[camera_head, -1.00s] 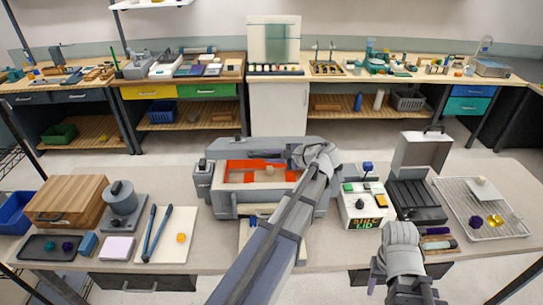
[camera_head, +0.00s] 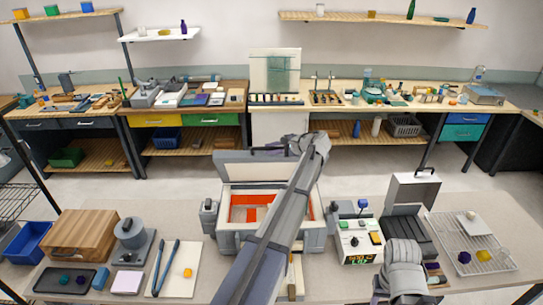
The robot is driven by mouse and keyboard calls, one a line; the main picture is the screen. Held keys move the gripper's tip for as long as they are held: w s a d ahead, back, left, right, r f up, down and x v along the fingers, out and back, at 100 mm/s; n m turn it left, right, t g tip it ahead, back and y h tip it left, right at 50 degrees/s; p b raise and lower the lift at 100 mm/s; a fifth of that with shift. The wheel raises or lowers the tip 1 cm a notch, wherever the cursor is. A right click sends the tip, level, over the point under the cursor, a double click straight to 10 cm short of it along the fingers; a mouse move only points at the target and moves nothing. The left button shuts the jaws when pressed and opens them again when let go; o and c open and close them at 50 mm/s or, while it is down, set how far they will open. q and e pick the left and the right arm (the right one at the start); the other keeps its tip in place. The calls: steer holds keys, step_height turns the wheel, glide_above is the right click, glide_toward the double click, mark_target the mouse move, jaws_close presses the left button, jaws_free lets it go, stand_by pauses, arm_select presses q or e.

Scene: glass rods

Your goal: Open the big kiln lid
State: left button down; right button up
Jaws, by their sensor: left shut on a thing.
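The big kiln (camera_head: 228,236) is a grey box on the near table with a glowing orange inside. Its grey lid (camera_head: 247,170) is raised, standing tilted up at the back of the box, with a dark handle (camera_head: 268,150) along its top. My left gripper (camera_head: 293,147) is at the right end of that handle and shut on it; the wrist partly hides its fingers. My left arm crosses in front of the kiln's right side and hides part of the opening. My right gripper (camera_head: 380,292) is low at the right, mostly hidden and cut off.
A control box (camera_head: 357,252) with lit digits stands right of the kiln, beside a smaller open grey box (camera_head: 405,232) and a wire rack (camera_head: 472,246).

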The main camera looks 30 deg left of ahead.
arm_select(q)
steer(key=shift+w+a+r, duration=0.35)
steer(key=shift+w+a, duration=0.05)
steer(key=shift+w, duration=0.25)
steer(key=c, duration=0.8)
jaws_free()
steer(key=shift+d+r+p, duration=0.1)
steer(key=shift+d+p, duration=0.05)
steer(key=shift+p, duration=0.2)
steer(key=shift+p+v, duration=0.65)
steer(key=shift+v, duration=0.55)
steer(key=s+d, duration=0.1)
steer(key=d, duration=1.1)
steer(key=shift+s+d, duration=0.1)
